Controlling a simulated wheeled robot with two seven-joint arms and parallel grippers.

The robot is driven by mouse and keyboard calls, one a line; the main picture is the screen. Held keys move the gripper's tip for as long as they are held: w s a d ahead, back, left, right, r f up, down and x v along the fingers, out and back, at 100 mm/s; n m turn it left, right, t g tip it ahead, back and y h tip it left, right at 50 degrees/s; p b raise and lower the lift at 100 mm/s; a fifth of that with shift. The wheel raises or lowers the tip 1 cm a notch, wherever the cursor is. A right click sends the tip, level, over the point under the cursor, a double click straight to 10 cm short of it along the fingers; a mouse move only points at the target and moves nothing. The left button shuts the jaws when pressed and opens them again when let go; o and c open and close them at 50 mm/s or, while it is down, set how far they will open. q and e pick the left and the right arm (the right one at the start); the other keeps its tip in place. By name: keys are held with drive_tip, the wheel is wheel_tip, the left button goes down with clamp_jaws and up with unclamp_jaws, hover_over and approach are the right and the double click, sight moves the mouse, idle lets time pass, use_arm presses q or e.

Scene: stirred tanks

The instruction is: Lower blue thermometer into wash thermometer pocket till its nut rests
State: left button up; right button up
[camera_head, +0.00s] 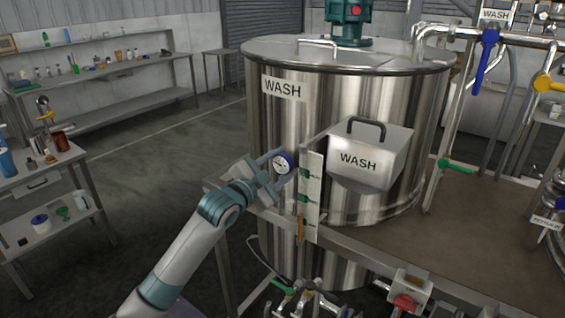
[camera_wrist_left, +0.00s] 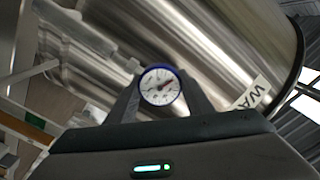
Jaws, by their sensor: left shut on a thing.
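The blue thermometer (camera_head: 283,162) has a round white dial with a blue rim. My left gripper (camera_head: 272,168) is shut on it and holds it at the left side of the steel WASH tank (camera_head: 285,115). In the left wrist view the thermometer dial (camera_wrist_left: 160,87) sits between the two fingers (camera_wrist_left: 163,100), facing the camera. My right gripper is not in view.
A WASH-labelled box with a handle (camera_head: 365,160) is on the tank front. A white panel with green marks (camera_head: 311,190) stands just right of my left gripper. Pipes with a blue valve handle (camera_head: 487,55) are at right. A bench with bottles (camera_head: 40,165) is at far left; the floor between is clear.

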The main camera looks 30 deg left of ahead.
use_arm(q)
drive_tip(key=shift+f+b, duration=0.35)
drive_tip(key=shift+f, duration=0.55)
drive_tip(key=o, duration=1.2)
drive_tip(key=shift+c, duration=0.2)
drive_tip(key=shift+f, duration=0.1)
drive_tip(key=s+a+b, duration=0.2)
drive_tip(key=s+b, duration=0.4)
drive_tip(key=s, duration=1.1)
drive_tip(key=shift+s+a, duration=0.15)
